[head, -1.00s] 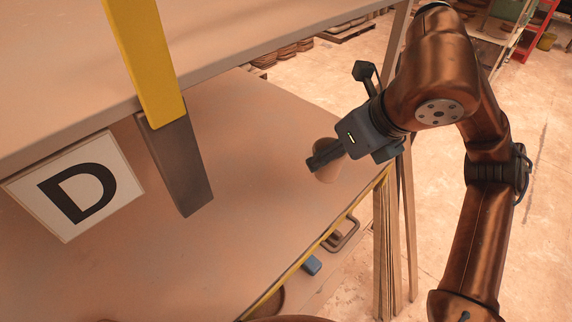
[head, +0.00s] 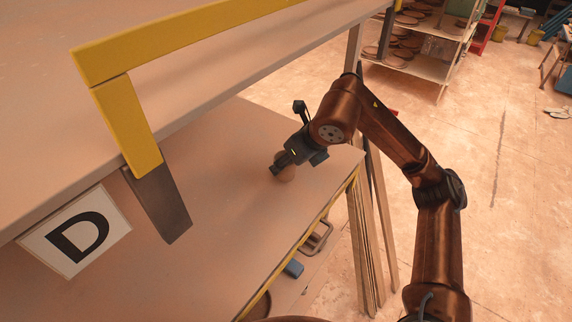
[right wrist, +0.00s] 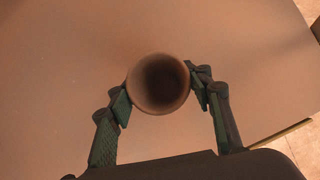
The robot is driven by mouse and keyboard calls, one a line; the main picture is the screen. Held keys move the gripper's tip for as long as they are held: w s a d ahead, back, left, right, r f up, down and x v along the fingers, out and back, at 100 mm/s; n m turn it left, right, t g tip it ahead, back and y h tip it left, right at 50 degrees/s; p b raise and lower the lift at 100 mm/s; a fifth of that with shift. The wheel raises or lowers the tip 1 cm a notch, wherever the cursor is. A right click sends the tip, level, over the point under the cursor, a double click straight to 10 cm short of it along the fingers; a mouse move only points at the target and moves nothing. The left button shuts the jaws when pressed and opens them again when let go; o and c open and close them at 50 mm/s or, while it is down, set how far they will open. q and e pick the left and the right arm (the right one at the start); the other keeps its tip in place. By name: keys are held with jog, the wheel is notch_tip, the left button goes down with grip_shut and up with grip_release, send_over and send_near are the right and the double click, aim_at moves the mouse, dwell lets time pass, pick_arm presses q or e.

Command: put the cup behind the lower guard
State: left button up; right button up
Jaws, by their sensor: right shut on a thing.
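A small brown cup (head: 287,173) is held by my right gripper (head: 277,168) over the right part of the lower board. In the right wrist view the round mouth of the cup (right wrist: 158,84) faces the camera, and the fingers of my right gripper (right wrist: 161,90) close on it from both sides. I cannot tell whether its base touches the board. A guard (head: 135,125), a yellow frame with a dark grey lower end (head: 163,205), hangs down at the left, apart from the cup. My left gripper is not in view.
The lower board (head: 225,150) is bare between guard and cup; the upper board (head: 150,30) overhangs it. A "D" sign (head: 75,232) hangs left of the guard. Wooden posts (head: 368,245) stand at the right corner. A blue object (head: 293,269) lies below the yellow-striped edge.

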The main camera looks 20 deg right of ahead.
jog(key=shift+f, duration=0.45)
jog(key=shift+s+f+p, duration=0.15)
jog(key=shift+f+p, duration=0.1)
jog(key=shift+p, duration=0.05)
jog(key=shift+f, duration=0.1)
jog(key=shift+f+b, duration=0.25)
jog(key=shift+b, duration=0.05)
jog(key=o, duration=0.9)
jog(key=shift+c, duration=0.2)
jog(key=o, duration=0.4)
jog(key=shift+r, duration=0.1)
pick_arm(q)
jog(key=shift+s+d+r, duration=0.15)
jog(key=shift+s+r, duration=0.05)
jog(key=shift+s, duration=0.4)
